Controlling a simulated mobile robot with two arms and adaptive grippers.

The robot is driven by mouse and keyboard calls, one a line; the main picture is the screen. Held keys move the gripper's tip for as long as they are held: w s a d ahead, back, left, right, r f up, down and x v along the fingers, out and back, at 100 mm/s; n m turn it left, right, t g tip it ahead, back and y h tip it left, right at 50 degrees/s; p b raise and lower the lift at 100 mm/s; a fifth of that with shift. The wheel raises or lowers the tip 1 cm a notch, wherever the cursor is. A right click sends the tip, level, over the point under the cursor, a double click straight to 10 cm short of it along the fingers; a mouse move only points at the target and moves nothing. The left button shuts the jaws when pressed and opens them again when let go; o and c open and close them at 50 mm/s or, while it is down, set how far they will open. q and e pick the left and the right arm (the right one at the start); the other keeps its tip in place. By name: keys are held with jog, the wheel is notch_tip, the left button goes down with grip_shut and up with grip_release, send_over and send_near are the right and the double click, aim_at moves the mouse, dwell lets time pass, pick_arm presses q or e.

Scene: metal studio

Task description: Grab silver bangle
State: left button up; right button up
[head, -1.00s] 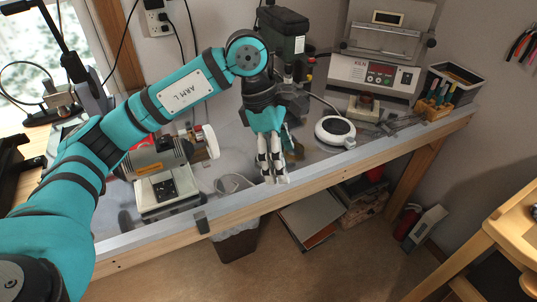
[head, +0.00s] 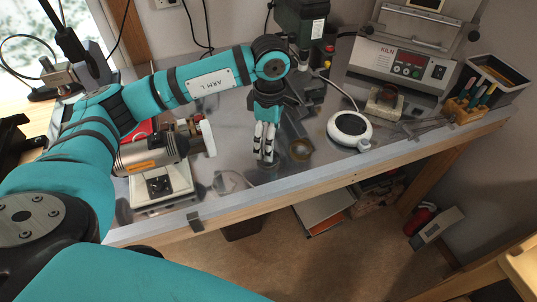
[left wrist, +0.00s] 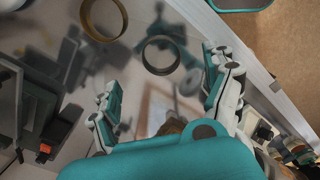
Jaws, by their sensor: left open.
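My left gripper (head: 266,157) points down over the metal bench top, its fingers apart and empty. In the left wrist view, the silver bangle (left wrist: 161,72), a dark grey ring, lies flat on the bench, ahead of and between the open fingertips (left wrist: 166,88). A bronze-coloured ring (left wrist: 84,22) lies close by, up and to the left of it. In the head view, the bronze ring (head: 299,158) shows just right of my left gripper. The silver bangle is not clearly visible there; the gripper seems to cover it. My right gripper is out of view.
A motor-like machine (head: 153,152) stands left of the gripper. A round white device (head: 349,130) and a kiln (head: 402,68) are to the right, with a wooden tool block (head: 464,112) beyond. The bench's front edge (head: 318,186) is near the gripper.

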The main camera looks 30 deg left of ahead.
pick_arm(q)
jog(key=shift+s+f, duration=0.1)
jog(key=shift+f, duration=0.65)
jog(key=shift+f+p, duration=0.2)
jog(key=shift+p, duration=0.1)
notch_tip(320, 180, down, 4)
jog(key=shift+a+f+p, duration=0.1)
jog(key=shift+f+p, duration=0.1)
jog(key=shift+p, duration=0.8)
jog(key=shift+f, duration=0.3)
jog(key=c, duration=1.3)
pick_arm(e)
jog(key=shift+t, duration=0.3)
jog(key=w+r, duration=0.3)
